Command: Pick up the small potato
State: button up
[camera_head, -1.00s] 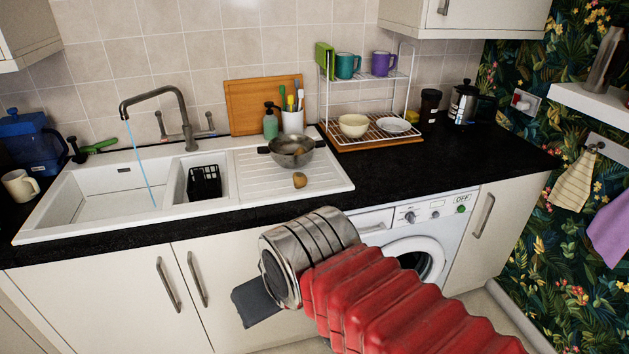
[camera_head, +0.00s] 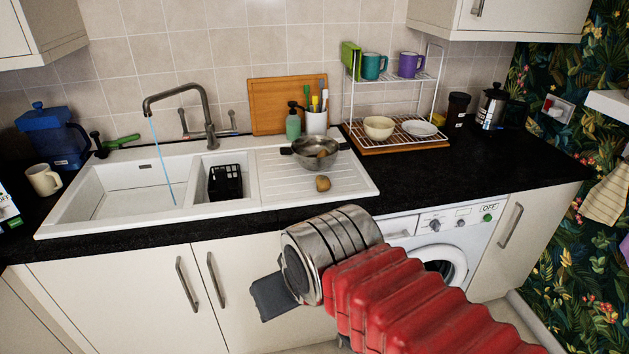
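A small brown potato (camera_head: 323,183) lies on the ribbed white drainboard (camera_head: 280,185), just in front of a metal pan. The metal pan (camera_head: 310,160) stands on the drainboard and holds something brown, partly hidden by its rim. My arm, with a red ribbed sleeve and a metal cuff, reaches in from the lower right. My gripper (camera_head: 270,297) shows as a dark grey piece at the end of the cuff, low in front of the cupboard doors. It is below and to the left of the potato, well apart from it. Its fingers cannot be made out separately.
A white sink (camera_head: 125,190) with running water (camera_head: 162,160) from the tap is at left. A soap bottle (camera_head: 293,122) and utensil pot (camera_head: 316,121) stand behind the pan. A wire rack (camera_head: 397,135) with crockery stands right. The black worktop (camera_head: 450,180) is clear in front of the rack.

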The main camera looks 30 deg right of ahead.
aim_at(324, 182)
jog(key=i, duration=0.9)
jog(key=z, duration=0.05)
